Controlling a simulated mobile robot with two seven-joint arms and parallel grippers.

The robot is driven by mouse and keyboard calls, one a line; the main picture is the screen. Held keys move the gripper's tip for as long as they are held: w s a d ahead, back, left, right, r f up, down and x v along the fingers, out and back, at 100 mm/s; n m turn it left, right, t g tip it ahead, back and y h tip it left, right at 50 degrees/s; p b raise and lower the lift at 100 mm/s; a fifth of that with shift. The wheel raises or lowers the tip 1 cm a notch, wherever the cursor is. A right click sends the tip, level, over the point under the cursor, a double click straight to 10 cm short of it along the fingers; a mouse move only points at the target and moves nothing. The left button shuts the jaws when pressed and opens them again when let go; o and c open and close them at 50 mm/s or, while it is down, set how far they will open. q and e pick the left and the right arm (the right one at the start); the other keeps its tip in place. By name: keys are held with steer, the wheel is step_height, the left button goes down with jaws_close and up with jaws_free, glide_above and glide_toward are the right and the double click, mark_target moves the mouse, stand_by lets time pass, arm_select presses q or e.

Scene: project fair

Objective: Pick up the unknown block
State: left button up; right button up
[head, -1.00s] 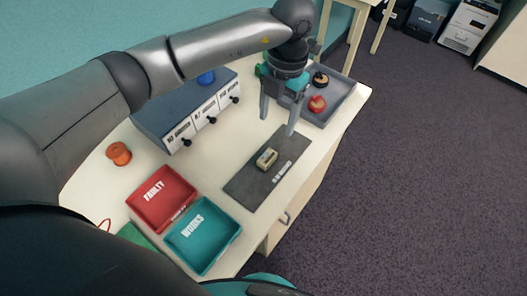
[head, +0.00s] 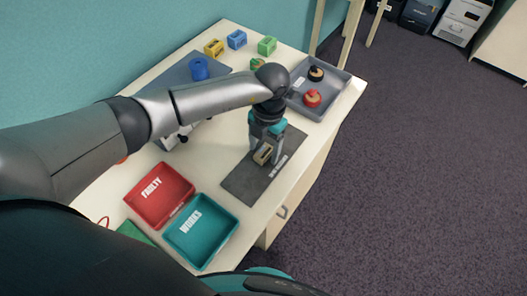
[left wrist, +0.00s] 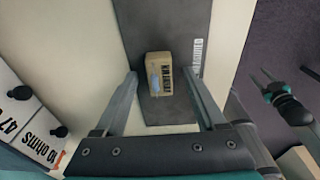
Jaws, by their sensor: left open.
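The unknown block (head: 262,155) is a small tan block with dark lettering and a bluish patch. It lies on a dark grey mat (head: 243,185) on the table. My left gripper (head: 263,158) is open and low over the block, pointing down. In the left wrist view the block (left wrist: 159,76) shows between the two fingers of the left gripper (left wrist: 160,78), with a gap on each side. In the head view the fingers partly hide the block. A dark jointed part with teal, which looks like my right gripper (left wrist: 262,82), shows at the right of the left wrist view.
Red FAULTY (head: 143,207) and teal WORKS (head: 186,258) trays stand at the near left. A grey tray (head: 335,97) with red and black knobbed pieces is at the far right. Coloured blocks (head: 236,39) stand at the back. My arm partly covers a labelled drawer box (head: 183,75).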

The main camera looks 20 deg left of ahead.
arm_select(q)
jaws_close()
stand_by(0.6)
